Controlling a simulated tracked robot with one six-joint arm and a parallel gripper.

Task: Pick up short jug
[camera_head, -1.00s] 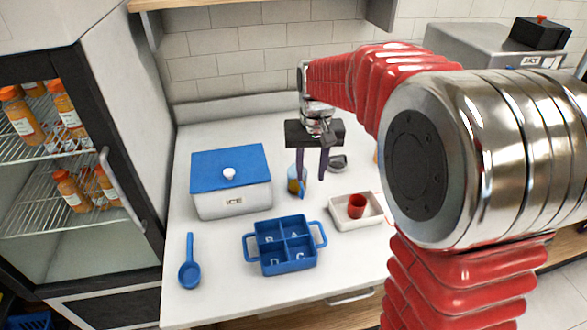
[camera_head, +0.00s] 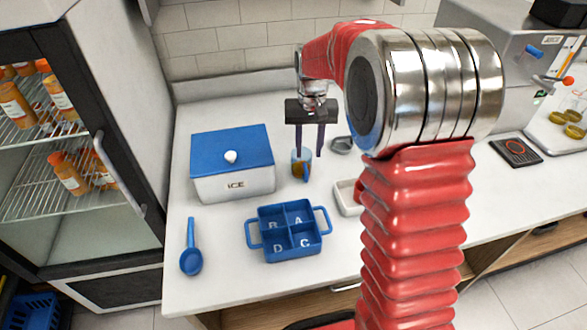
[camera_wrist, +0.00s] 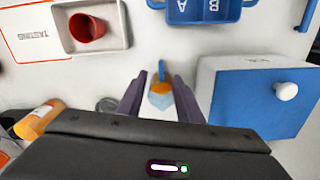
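The short jug (camera_head: 301,166) is a small clear jug with orange-brown contents and a blue handle. It stands on the white counter just right of the ice box. My gripper (camera_head: 309,152) is open, with its two dark fingers pointing down at the jug. In the wrist view, the jug (camera_wrist: 160,101) shows between the two spread fingers of my gripper (camera_wrist: 160,80), with the blue handle toward the top of the picture. I see no finger closed on it. How far the fingertips are above it is hard to tell.
The blue-lidded ice box (camera_head: 232,180) stands left of the jug, and the blue divided tray (camera_head: 290,254) in front. A metal scoop or cup (camera_head: 342,144) lies behind right. A white tray (camera_wrist: 112,45) holds a red cup (camera_wrist: 85,28). An orange bottle (camera_wrist: 40,119) lies near.

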